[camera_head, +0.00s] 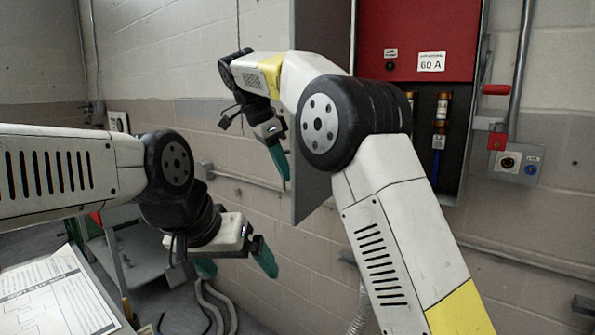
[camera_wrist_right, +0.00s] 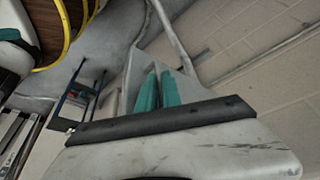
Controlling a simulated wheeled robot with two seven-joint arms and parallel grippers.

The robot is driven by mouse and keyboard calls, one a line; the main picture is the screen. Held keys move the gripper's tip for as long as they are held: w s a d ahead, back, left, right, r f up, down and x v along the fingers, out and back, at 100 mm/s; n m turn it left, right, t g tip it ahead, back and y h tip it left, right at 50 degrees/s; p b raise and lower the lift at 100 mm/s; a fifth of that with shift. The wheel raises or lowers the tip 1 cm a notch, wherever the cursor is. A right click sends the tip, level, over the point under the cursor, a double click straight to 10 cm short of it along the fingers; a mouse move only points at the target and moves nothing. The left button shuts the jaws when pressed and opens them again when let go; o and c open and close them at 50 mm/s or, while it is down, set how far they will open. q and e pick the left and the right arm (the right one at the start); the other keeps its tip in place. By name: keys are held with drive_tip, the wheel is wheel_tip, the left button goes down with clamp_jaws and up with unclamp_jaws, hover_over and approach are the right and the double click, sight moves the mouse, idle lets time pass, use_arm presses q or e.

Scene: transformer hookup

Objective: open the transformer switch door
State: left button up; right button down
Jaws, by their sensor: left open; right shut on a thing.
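The switch door (camera_head: 308,200) is a tall grey panel, swung out from the left side of the switch cabinet (camera_head: 455,165), so the interior shows. My right gripper (camera_head: 280,160) is at the door's outer left edge, its teal fingers pointing down. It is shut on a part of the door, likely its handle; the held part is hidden. In the right wrist view the two teal fingers (camera_wrist_right: 157,90) are close together in front of a light grey surface. My left gripper (camera_head: 236,262) is open and empty, low at the left, apart from the door.
A red panel (camera_head: 415,35) marked 60 A fills the cabinet's upper part, with fuses (camera_head: 441,108) below. A red lever (camera_head: 495,89) and a small button box (camera_head: 517,163) are at the right. A paper diagram (camera_head: 55,295) lies lower left. Conduit runs along the block wall.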

drive_tip(key=shift+w+a+m, duration=0.35)
drive_tip(key=shift+w+a, duration=0.2)
drive_tip(key=shift+a, duration=0.15)
drive_tip(key=shift+w+a+m, duration=0.35)
drive_tip(key=shift+w+a, duration=0.15)
drive_tip(key=shift+a, duration=0.2)
drive_tip(key=c, duration=1.8)
unclamp_jaws()
